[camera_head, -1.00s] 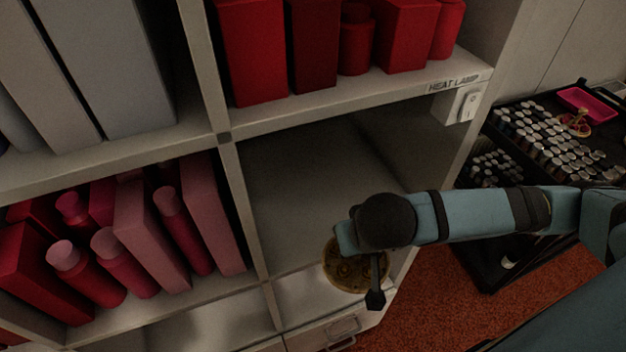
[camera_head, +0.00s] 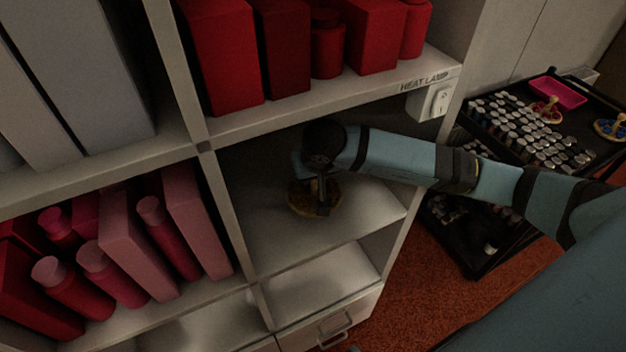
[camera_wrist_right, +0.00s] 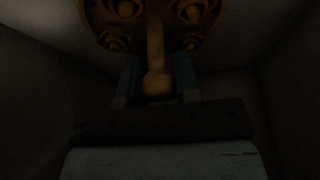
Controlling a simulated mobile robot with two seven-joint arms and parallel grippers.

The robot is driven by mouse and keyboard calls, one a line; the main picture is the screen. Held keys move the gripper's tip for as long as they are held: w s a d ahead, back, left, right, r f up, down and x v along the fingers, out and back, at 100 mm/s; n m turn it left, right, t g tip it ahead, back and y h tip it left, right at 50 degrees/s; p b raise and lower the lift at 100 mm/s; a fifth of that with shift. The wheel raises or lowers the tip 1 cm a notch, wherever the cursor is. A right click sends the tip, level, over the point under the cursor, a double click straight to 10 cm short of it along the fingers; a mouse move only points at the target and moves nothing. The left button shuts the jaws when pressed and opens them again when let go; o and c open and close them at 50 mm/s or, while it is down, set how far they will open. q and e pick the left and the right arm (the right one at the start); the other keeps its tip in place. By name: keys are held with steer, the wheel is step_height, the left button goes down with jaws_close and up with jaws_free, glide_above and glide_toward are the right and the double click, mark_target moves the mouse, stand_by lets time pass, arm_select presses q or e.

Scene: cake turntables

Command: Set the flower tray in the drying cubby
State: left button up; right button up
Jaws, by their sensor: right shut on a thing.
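The flower tray (camera_head: 302,203) is a round, golden-brown disc inside the drying cubby (camera_head: 370,212), the open compartment below the heat lamp label. My right gripper (camera_head: 321,196) reaches in from the right, above the tray. In the right wrist view the tray (camera_wrist_right: 112,25) shows raised golden flower shapes and a central upright handle (camera_wrist_right: 155,50). The gripper (camera_wrist_right: 157,85) is shut on that handle between its two blue fingers. Whether the tray touches the cubby floor I cannot tell. My left gripper is not in view.
A heat lamp switch (camera_head: 434,101) is on the cubby's upper right edge. Red boxes and bottles (camera_head: 290,50) fill the shelf above. Pink ones (camera_head: 140,230) fill the compartment to the left. A black cart (camera_head: 470,235) with many small jars stands at the right.

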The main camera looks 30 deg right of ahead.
step_height(320, 180, down, 2)
steer(key=shift+f, duration=0.2)
steer(key=shift+f, duration=0.2)
steer(key=o, duration=1)
